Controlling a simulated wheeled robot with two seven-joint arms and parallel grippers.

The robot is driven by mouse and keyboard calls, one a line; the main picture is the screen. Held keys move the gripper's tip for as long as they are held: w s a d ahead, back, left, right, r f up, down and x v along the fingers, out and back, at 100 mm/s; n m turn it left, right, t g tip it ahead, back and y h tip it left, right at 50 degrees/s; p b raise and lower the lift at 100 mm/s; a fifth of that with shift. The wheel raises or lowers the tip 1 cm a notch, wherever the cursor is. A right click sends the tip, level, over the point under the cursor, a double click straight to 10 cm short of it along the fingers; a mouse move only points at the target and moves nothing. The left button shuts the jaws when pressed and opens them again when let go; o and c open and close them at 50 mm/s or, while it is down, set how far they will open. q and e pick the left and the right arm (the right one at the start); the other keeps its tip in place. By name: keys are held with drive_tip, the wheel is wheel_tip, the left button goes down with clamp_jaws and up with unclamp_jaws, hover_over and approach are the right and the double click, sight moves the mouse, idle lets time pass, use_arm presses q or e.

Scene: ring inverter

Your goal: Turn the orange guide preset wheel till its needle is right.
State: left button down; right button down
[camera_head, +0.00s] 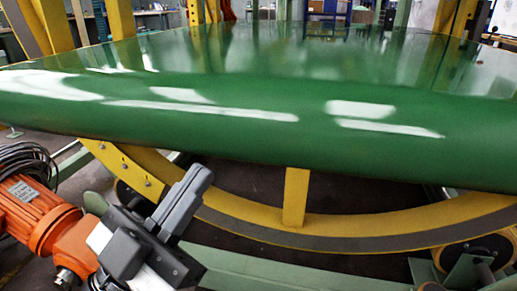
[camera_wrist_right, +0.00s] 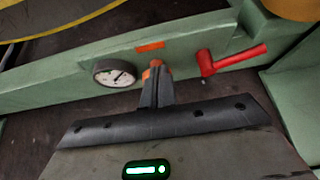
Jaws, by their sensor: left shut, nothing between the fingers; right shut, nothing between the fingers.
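In the right wrist view, my right gripper (camera_wrist_right: 156,80) is shut, its fingertips over a small orange part (camera_wrist_right: 155,63) on a green beam. This looks like the orange wheel; the fingers hide most of it, and I cannot tell whether they touch it. Left of it is a round gauge (camera_wrist_right: 114,73) with a pale face and dark rim; its needle is too small to read surely. In the head view, my left gripper (camera_head: 190,195) is shut and empty, in front of the yellow ring. The wheel and gauge do not show in the head view.
A red lever (camera_wrist_right: 232,59) sticks out right of the fingers, and an orange label (camera_wrist_right: 150,46) is above. In the head view, a big green glossy shell (camera_head: 260,115) lies over a yellow ring (camera_head: 295,195). An orange motor (camera_head: 35,210) with cables is at the left.

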use_arm(q)
drive_tip(key=shift+w+a+f+n+y, duration=0.1)
drive_tip(key=shift+w+f+n+y, duration=0.15)
drive_tip(key=shift+n+y, duration=0.25)
drive_tip(key=shift+w+a+f+n+y, duration=0.1)
drive_tip(key=shift+f+n+y, duration=0.15)
drive_tip(key=shift+n+y, duration=0.2)
use_arm(e)
drive_tip(key=shift+w+a, duration=0.2)
drive_tip(key=shift+a, duration=0.65)
use_arm(q)
drive_tip(key=shift+s+d+f, duration=0.1)
use_arm(e)
drive_tip(key=shift+a+f, duration=0.1)
drive_tip(key=shift+a, duration=0.2)
use_arm(q)
drive_tip(key=shift+h, duration=0.25)
